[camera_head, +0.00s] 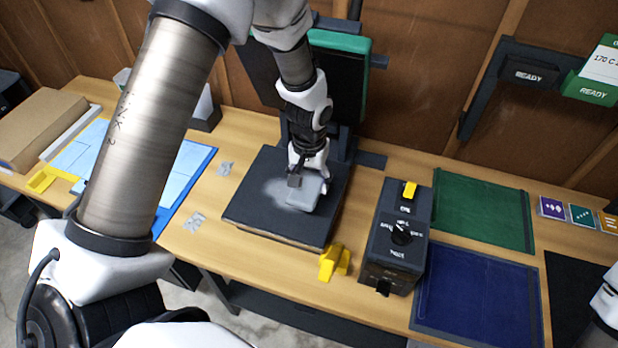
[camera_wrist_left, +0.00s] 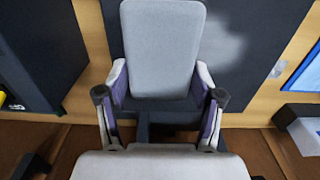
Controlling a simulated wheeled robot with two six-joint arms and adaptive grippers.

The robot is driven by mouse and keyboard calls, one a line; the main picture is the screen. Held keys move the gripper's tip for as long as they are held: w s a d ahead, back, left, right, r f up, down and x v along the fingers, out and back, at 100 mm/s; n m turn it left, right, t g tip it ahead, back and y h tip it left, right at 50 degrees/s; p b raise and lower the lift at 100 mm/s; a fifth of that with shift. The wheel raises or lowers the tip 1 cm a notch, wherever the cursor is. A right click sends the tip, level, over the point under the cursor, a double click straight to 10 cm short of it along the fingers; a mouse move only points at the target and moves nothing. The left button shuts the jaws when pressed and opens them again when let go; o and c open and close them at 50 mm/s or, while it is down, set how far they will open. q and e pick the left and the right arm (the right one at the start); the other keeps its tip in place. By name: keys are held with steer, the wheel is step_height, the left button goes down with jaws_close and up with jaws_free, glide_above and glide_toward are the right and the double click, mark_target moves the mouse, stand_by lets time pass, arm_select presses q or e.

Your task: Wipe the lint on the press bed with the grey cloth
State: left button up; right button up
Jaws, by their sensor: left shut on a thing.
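The press bed (camera_head: 262,222) is a dark, flat slab in the middle of the bench. The lint shows as a pale, hazy patch (camera_head: 277,190) on the bed, just left of the cloth; it also shows in the left wrist view (camera_wrist_left: 228,48). My left gripper (camera_head: 308,172) points down over the bed. It is shut on the grey cloth (camera_head: 304,195), a folded pad with rounded corners. In the left wrist view the cloth (camera_wrist_left: 163,45) sits between both fingers and hides the bed beneath it. My right gripper is outside the view.
The raised press head (camera_head: 340,75) stands behind the bed. A yellow handle (camera_head: 335,262) sits at the bed's front. A dark control box (camera_head: 398,235) stands to the right, before green (camera_head: 483,210) and blue (camera_head: 478,293) mats. Silvery scraps (camera_head: 195,222) lie left of the bed.

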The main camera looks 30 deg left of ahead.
arm_select(q)
step_height(320, 180, up, 2)
steer(key=shift+d+r+p, duration=0.1)
steer(key=shift+p, duration=0.55)
steer(key=shift+d+r+p, duration=0.1)
steer(key=shift+r+p, duration=0.4)
steer(key=shift+r, duration=0.1)
